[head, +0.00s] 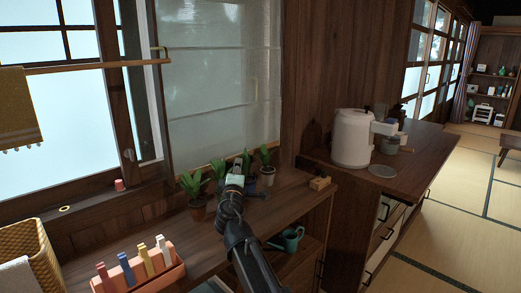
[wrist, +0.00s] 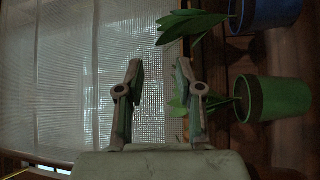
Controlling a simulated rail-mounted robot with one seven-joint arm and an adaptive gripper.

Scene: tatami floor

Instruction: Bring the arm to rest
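My gripper (head: 237,168) is at the end of my arm, above the wooden shelf among the potted plants in the head view. In the wrist view my gripper (wrist: 160,85) has its two fingers apart, with nothing between them. A green pot (wrist: 263,98) with a leafy plant is close to the right finger in the wrist picture; I cannot tell whether its leaves touch the finger. A blue pot (wrist: 265,12) is at the top right of that view. The window blind (wrist: 75,80) fills the left side behind the fingers.
The plants stand in a row, with a brown pot (head: 197,210) at the left. A green watering can (head: 287,239) sits on the lower shelf. A white kettle-like appliance (head: 352,138) stands on the cabinet at right.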

